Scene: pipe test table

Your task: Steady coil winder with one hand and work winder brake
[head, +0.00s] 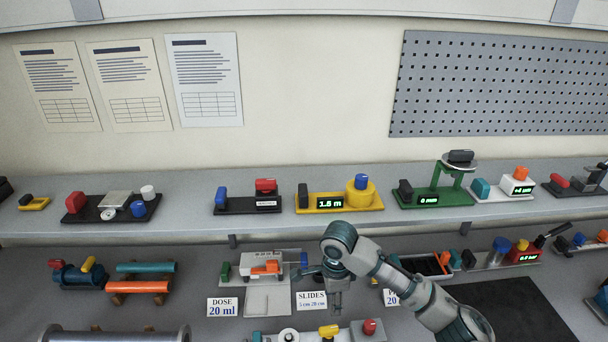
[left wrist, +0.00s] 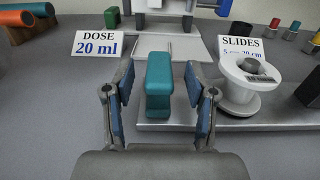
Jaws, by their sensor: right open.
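A grey-based device, which looks like the coil winder (head: 312,336), lies at the bottom edge of the head view, partly cut off. It carries a teal block, a white spool, a yellow part and a red knob (head: 369,327). I cannot tell which part is the brake. In the left wrist view the teal block (left wrist: 158,85) stands upright between the fingers of my open left gripper (left wrist: 157,82); the white spool (left wrist: 250,80) is to its right. My left gripper is not in the head view. My right gripper (head: 337,303) is open, pointing down beyond the device, beside the SLIDES sign.
The DOSE sign (head: 222,307) and SLIDES sign (head: 311,300) stand behind the device. A white-and-orange apparatus (head: 265,265) is farther back. Orange and teal pipes (head: 140,286) lie at left. A shelf (head: 180,229) with several small devices runs along the back.

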